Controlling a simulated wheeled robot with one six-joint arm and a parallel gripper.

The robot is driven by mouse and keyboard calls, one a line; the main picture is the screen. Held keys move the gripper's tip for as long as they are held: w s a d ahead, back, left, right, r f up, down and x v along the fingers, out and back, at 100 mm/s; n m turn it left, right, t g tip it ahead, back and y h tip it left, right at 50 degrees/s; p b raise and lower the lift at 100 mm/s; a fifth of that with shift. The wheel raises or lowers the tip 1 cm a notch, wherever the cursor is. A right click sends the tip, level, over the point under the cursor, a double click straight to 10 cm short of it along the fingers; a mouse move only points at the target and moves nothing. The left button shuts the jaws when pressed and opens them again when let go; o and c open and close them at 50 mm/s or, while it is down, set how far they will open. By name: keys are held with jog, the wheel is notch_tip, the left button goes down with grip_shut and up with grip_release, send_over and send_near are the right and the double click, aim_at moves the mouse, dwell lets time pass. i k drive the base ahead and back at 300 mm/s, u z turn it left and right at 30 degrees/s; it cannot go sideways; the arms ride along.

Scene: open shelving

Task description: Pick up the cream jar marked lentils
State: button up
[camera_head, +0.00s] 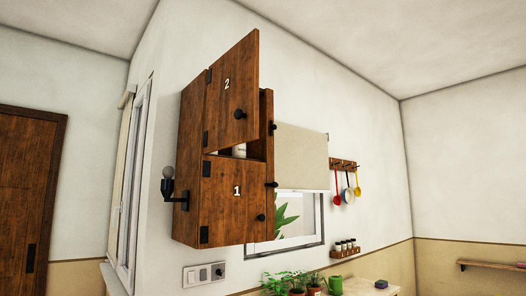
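A wooden wall cabinet (190,140) hangs in the middle of the view. Its upper door marked 2 (232,88) stands open. Its lower door marked 1 (233,200) looks shut. Through the gap below door 2, part of a pale whitish object (240,151) shows inside the cabinet. I cannot tell whether it is a jar, and no lentils marking is readable. The rest of the upper compartment is hidden behind door 2. My gripper is not in view.
A wall lamp (169,187) sticks out left of the cabinet. A window with a blind (303,156), hanging utensils (346,190) and a small spice rack (345,252) are to the right. A wooden door (25,190) is at far left.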

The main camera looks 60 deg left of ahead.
aim_at(239, 150)
jog(key=i, duration=1.9)
jog(key=u, duration=3.45)
